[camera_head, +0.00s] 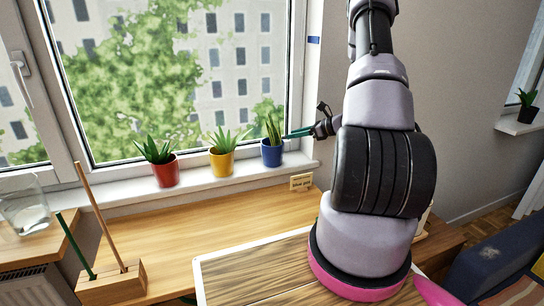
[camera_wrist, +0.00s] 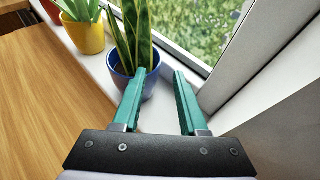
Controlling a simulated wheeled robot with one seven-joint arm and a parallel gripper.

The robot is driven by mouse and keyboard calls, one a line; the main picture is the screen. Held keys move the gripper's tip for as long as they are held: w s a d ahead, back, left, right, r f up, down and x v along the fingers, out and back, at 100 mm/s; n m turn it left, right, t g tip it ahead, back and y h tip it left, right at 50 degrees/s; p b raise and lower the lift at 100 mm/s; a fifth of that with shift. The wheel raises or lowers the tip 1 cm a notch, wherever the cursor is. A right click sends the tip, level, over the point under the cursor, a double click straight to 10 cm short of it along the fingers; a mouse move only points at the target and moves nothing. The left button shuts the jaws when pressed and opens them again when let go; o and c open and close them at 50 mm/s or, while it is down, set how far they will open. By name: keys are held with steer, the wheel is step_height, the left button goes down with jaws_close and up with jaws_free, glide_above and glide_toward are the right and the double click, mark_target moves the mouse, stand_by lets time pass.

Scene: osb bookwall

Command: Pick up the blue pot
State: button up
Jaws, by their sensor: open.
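The blue pot (camera_head: 271,154) holds a tall spiky plant and stands upright on the white windowsill, at the right of a row of three pots. My gripper (camera_head: 290,134) is beside its right side at about rim height. In the wrist view the blue pot (camera_wrist: 124,84) lies ahead and to the left, partly hidden by the left green finger. My gripper (camera_wrist: 160,74) is open, and the space between its fingers holds nothing. Whether the left finger touches the pot cannot be told.
A yellow pot (camera_head: 221,161) and a red pot (camera_head: 166,172) stand left of the blue pot. The window frame is close behind. A small sign (camera_head: 301,182) stands on the wooden desk below. A glass (camera_head: 25,208) and a wooden holder with sticks (camera_head: 112,284) are at left.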

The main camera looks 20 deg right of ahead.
mark_target(274, 140)
steer(key=shift+f+x, duration=0.15)
steer(key=shift+x, duration=1.6)
steer(key=shift+f+x, duration=0.1)
steer(key=shift+x, duration=1.7)
steer(key=shift+s, duration=0.15)
jaws_close()
steer(key=shift+s+f, duration=0.1)
steer(key=shift+s, duration=0.05)
